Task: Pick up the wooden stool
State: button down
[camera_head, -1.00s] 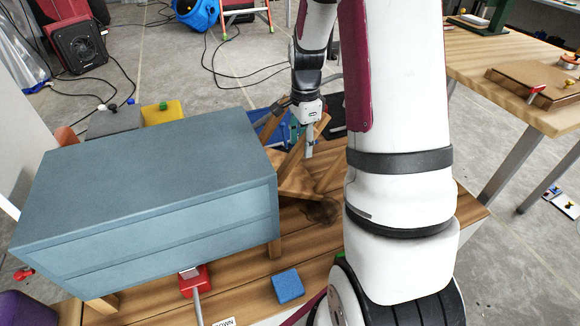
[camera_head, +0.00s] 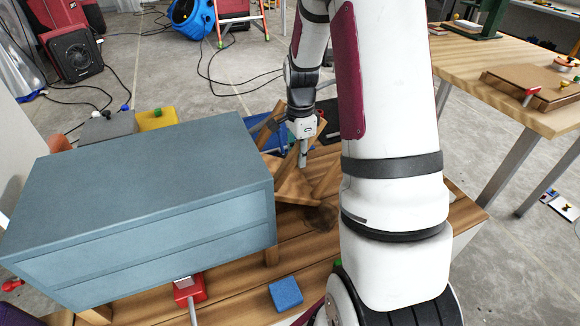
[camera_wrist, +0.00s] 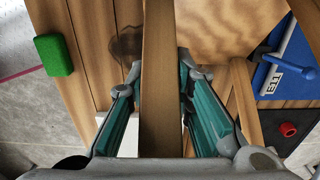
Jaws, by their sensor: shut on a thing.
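The wooden stool (camera_head: 292,187) lies tipped over on the plank platform, right of the blue-grey cabinet, with its legs pointing up. My gripper (camera_head: 303,163) is at one of the stool's legs. In the wrist view, that wooden leg (camera_wrist: 162,90) runs between the two green-padded fingers of my gripper (camera_wrist: 160,105), and the gripper is shut on it. The stool's seat (camera_wrist: 225,28) shows beyond at the top right. Part of the stool is hidden behind my arm and the cabinet.
The blue-grey cabinet (camera_head: 145,200) stands close on the left. A dark wet patch (camera_head: 321,217) marks the planks (camera_head: 235,295). A green sponge (camera_wrist: 54,56) is near the platform's edge. A wooden table (camera_head: 470,62) stands right.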

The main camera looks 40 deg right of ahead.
jog(key=shift+r, duration=0.15)
jog(key=shift+r+p, duration=0.8)
jog(key=shift+r, duration=0.95)
jog(key=s+d+r+p, duration=0.1)
jog(key=s+d+p, duration=0.1)
jog(key=s, duration=1.4)
jog(key=shift+r, duration=0.15)
jog(key=shift+p, duration=0.3)
